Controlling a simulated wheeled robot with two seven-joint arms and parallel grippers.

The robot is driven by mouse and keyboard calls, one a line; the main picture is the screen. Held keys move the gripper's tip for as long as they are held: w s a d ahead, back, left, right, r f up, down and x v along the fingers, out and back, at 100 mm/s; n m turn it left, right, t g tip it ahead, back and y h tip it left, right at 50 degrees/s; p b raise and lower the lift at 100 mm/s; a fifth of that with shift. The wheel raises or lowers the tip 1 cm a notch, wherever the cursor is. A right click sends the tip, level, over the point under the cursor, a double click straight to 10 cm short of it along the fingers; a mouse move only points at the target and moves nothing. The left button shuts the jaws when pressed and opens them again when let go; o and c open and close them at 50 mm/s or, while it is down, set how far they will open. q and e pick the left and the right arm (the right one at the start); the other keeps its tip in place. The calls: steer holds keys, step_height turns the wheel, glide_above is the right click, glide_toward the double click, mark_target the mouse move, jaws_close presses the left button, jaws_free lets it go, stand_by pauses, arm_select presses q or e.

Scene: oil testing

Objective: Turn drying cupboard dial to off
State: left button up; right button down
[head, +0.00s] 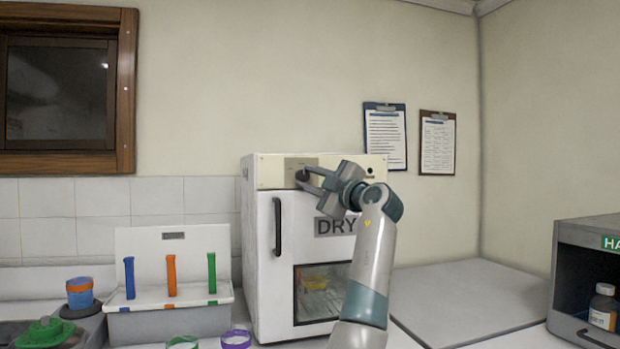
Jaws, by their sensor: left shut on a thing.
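The drying cupboard (263,290) is a white box with a "DRY" label, a black door handle and a small window in its door. Its dial (302,175) is a small dark knob on a grey plate in the cream panel above the door. My left gripper (305,179) is at the panel, its fingers shut on the dial. The fingers and wrist partly cover the dial and panel, so the dial's pointer cannot be read. My right gripper is not in view.
A white rack (135,245) with blue, orange and green tubes stands left of the cupboard. Coloured-rimmed containers, one purple (236,340), stand in front of it. At right are clear counter (465,295) and a dark open box (568,270) holding a bottle (603,307).

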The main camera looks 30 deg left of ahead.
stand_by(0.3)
arm_select(q)
steer(key=o, duration=1.1)
steer(key=shift+c, duration=0.2)
steer(key=shift+f, duration=0.15)
steer(key=shift+f, duration=0.1)
